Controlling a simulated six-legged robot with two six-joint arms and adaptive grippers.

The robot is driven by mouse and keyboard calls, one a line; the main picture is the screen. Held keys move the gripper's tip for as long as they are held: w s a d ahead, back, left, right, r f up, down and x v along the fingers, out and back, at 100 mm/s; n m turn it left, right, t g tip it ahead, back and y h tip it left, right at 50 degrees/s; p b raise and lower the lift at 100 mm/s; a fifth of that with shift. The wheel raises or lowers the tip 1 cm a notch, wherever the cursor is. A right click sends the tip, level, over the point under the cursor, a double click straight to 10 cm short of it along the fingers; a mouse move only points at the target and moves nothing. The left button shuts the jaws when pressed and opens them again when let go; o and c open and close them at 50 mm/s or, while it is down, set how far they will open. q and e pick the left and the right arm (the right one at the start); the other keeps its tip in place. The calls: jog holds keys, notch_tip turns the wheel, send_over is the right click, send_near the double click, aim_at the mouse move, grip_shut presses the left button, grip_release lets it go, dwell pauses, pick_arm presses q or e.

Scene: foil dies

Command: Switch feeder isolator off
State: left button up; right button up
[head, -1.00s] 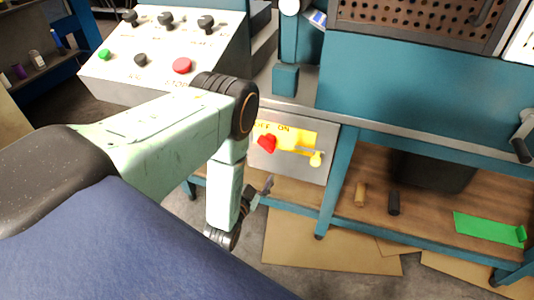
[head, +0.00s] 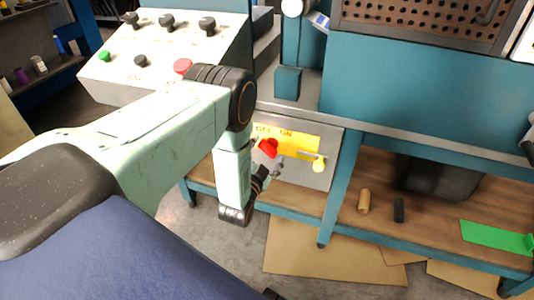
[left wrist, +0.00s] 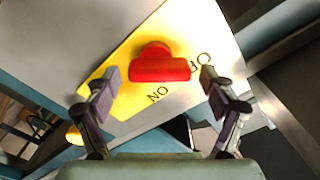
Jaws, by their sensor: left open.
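The feeder isolator is a red handle (head: 268,148) on a yellow plate (head: 305,145) lettered OFF and ON, fixed to a pale panel (head: 320,181) under the bench. My left gripper (head: 269,158) is open just in front of the red handle, partly hidden by its own wrist in the head view. In the left wrist view the red handle (left wrist: 160,66) lies between and beyond the spread fingers (left wrist: 159,78); I see no finger touching it. The handle's wide bar lies roughly level across that view. My right gripper is not in view.
A yellow knob (head: 319,165) on a rod sits right of the handle. A sloped control box (head: 215,62) with knobs and a red button stands at upper left. The bench's blue leg (head: 342,190) is right of the panel. The lower shelf holds small cylinders and a green part (head: 495,238).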

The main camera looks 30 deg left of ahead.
pick_arm(q)
jog(key=c, duration=1.1)
jog(key=shift+c, duration=0.2)
jog(key=n, duration=0.3)
jog(key=shift+n, duration=0.3)
jog(key=shift+s+a+f+n, duration=0.1)
jog(key=shift+a+n, duration=0.05)
jog(key=shift+n, duration=1.75)
jog(key=o, duration=1.1)
